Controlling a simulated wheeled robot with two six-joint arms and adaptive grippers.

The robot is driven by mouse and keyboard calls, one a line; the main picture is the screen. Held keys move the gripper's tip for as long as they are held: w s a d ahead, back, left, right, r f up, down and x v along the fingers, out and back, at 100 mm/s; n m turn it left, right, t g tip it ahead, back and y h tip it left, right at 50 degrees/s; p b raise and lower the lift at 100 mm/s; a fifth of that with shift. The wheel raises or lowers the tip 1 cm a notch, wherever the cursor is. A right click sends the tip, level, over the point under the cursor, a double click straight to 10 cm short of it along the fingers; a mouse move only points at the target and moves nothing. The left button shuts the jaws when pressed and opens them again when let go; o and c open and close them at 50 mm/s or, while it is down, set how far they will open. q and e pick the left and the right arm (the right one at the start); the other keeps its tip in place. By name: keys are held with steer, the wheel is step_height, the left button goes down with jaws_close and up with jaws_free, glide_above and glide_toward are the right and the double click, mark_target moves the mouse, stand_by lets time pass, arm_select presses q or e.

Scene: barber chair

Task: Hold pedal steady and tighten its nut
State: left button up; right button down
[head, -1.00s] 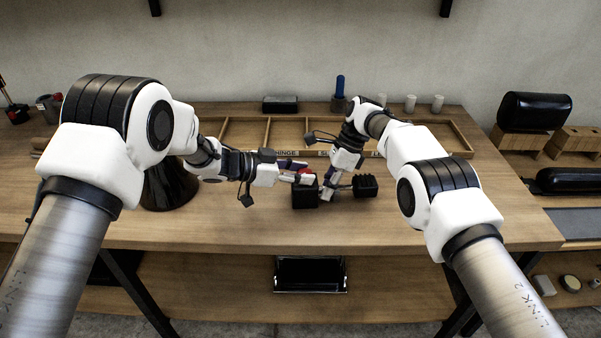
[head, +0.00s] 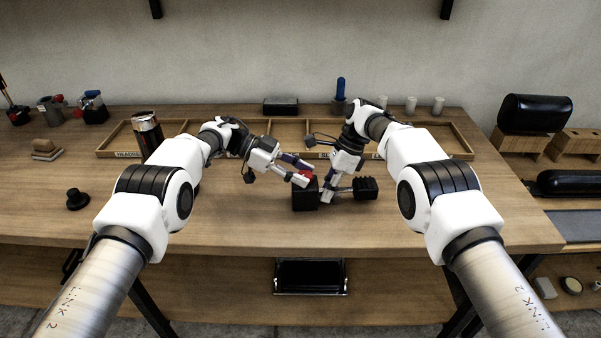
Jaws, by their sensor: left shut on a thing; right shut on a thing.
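The pedal (head: 365,188) is a black ridged pad on a grey arm, in the middle of the bench in the head view. The arm runs left to a black block (head: 305,197). A red nut (head: 306,174) sits on top of the block. My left gripper (head: 304,176) reaches in from the upper left, with its fingers on either side of the red nut and shut on it. My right gripper (head: 328,195) points down and is shut on the pedal arm between block and pad. Its fingers hide part of that arm.
A shallow wooden tray (head: 464,146) with labelled compartments runs along the back. A dark can (head: 147,135) stands at its left part. A black knob-shaped piece (head: 77,199) and a wooden-handled brush (head: 46,149) lie at the left. The bench front is clear.

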stand_by(0.4)
arm_select(q)
steer(key=o, duration=1.1)
steer(key=shift+s, duration=0.1)
steer(key=shift+o, duration=0.2)
steer(key=shift+r+n+t, duration=0.1)
steer(key=shift+n+t, duration=0.2)
